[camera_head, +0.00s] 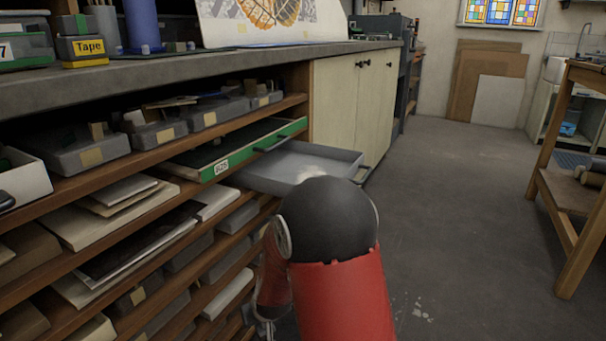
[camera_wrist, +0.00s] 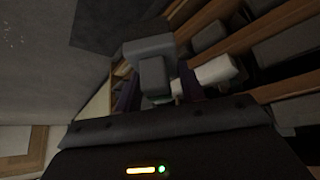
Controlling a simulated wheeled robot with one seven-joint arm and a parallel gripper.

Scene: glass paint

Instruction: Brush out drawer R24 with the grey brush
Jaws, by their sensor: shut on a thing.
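A shallow grey drawer (camera_head: 285,160) is pulled out of the shelf unit in the head view, with a dark handle on its front. A pale patch shows on its floor, and no label of its own can be read. My arm hides its near side. In the wrist view my gripper (camera_wrist: 155,95) is shut on a grey block-shaped thing, which looks like the grey brush (camera_wrist: 150,50). Its bristles cannot be made out.
A green-fronted drawer (camera_head: 240,148) with a white label sticks out just above the grey drawer. Shelves with boxes and boards fill the left. A cream cupboard (camera_head: 345,110) stands beyond. The floor (camera_head: 460,210) on the right is clear up to a wooden bench (camera_head: 560,225).

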